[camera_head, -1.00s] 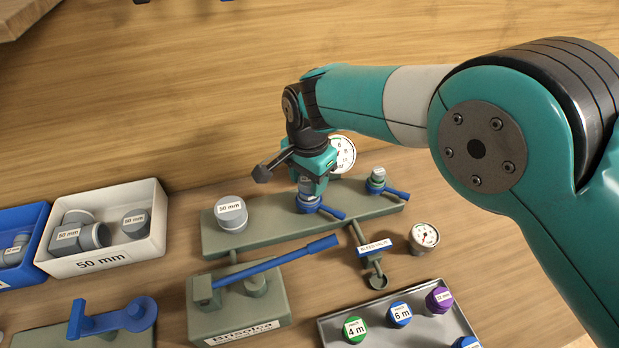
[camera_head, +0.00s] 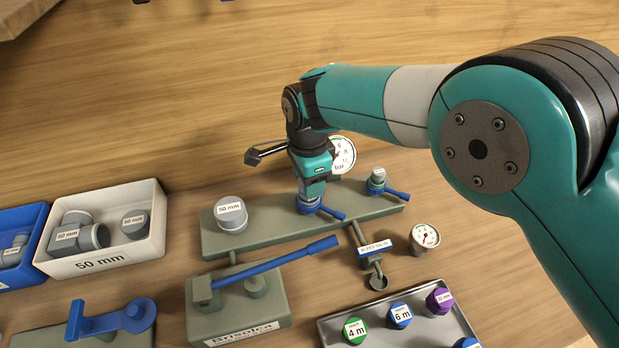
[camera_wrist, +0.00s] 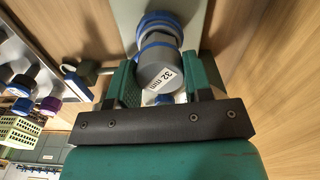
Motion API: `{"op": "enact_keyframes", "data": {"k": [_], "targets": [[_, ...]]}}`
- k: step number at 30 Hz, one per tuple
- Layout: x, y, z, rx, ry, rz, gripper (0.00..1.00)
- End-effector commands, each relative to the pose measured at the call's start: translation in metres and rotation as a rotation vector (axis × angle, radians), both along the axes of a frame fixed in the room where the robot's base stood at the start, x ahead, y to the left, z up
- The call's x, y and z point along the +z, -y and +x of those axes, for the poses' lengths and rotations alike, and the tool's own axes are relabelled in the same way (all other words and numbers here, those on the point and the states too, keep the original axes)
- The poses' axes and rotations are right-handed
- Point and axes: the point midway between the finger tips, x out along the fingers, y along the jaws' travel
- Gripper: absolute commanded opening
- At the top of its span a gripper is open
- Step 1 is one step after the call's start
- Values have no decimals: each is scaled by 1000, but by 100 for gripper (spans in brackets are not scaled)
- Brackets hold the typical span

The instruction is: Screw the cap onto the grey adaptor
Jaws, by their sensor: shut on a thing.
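A grey cap labelled 32 mm (camera_wrist: 156,72) is between the two green fingers of my gripper (camera_wrist: 164,84) in the wrist view. My gripper (camera_head: 313,190) is shut on it, pointing down, in the head view. Just beyond the cap in the wrist view is a blue ring, then a blue valve body (camera_wrist: 160,22). The cap sits in line with this fitting and looks close to or on it. The grey adaptor is mostly hidden by the cap and fingers. The valve with its blue lever (camera_head: 330,212) stands on the grey-green manifold (camera_head: 270,224).
A second valve (camera_head: 378,182) stands right of my gripper, and a gauge (camera_head: 342,155) is behind it. A large 50 mm cap (camera_head: 231,215) is at the manifold's left. A white 50 mm bin (camera_head: 152,240), a long blue lever (camera_head: 280,262) and a tray of colored caps (camera_head: 335,320) are nearby.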

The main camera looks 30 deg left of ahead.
Motion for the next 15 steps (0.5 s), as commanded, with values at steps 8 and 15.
{"op": "enact_keyframes", "data": {"k": [8, 15], "targets": [[0, -2, -1, -288, 0, 3, 13], [1, -2, -1, -396, 0, 3, 13]]}}
